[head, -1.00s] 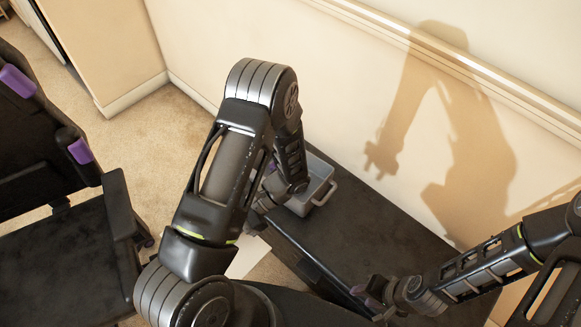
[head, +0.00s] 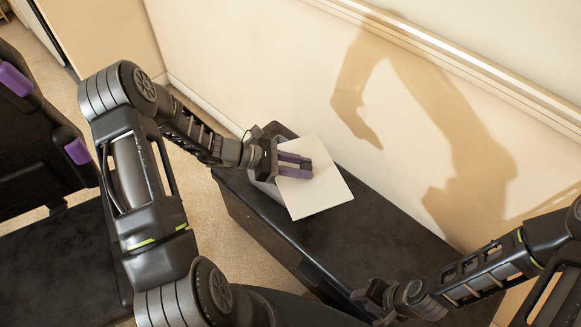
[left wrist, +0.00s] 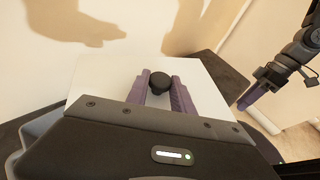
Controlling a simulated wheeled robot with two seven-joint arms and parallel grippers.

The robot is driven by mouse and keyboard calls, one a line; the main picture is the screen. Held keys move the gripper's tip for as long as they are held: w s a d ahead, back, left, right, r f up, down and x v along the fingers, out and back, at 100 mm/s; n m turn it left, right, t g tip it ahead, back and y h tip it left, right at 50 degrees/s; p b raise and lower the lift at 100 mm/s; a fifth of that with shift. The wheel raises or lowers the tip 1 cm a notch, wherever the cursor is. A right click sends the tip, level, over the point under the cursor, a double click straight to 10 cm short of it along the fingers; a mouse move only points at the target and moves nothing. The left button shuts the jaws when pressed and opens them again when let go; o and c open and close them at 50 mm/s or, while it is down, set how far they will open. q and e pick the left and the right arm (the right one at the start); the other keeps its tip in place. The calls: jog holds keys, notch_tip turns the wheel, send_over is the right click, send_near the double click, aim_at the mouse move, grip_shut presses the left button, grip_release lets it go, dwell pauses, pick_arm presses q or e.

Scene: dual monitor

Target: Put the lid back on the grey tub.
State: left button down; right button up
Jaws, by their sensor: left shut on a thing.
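The lid (head: 328,187) is a flat white square plate with a black knob (left wrist: 160,82), seen in the left wrist view. My left gripper (head: 308,168) is shut on the knob, its purple fingers on either side of it; it also shows in the left wrist view (left wrist: 161,90). The grey tub (head: 264,187) is mostly hidden under the lid and gripper in the head view. Part of its wall shows left of the lid. I cannot tell whether lid and tub touch. My right gripper (head: 368,299) is low at the right; its jaw opening is unclear.
The tub stands on a long dark cabinet (head: 375,235) against the cream wall. The cabinet top to the right of the lid is clear. A dark office chair (head: 50,250) with purple parts stands at the left.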

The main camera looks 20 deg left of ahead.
aim_at(288, 148)
pick_arm(q)
jog(key=w+a+n+t+y, duration=0.1)
jog(key=w+a+n, duration=0.1)
jog(key=w+a+r+n+t+y, duration=0.1)
jog(key=w+a+n+t+y, duration=0.2)
jog(key=w+a+n+t, duration=0.1)
jog(key=a, duration=0.1)
jog(key=shift+w+r+y, duration=0.15)
jog(key=shift+w+y, duration=0.1)
jog(key=shift+y, duration=0.15)
jog(key=shift+f, duration=2.95)
jog(key=shift+f+b, duration=0.35)
jog(key=shift+f, duration=1.7)
jog(key=shift+f, duration=0.2)
jog(key=c, duration=1.1)
grip_release()
jog(key=shift+r, duration=0.1)
jog(key=shift+r, duration=0.1)
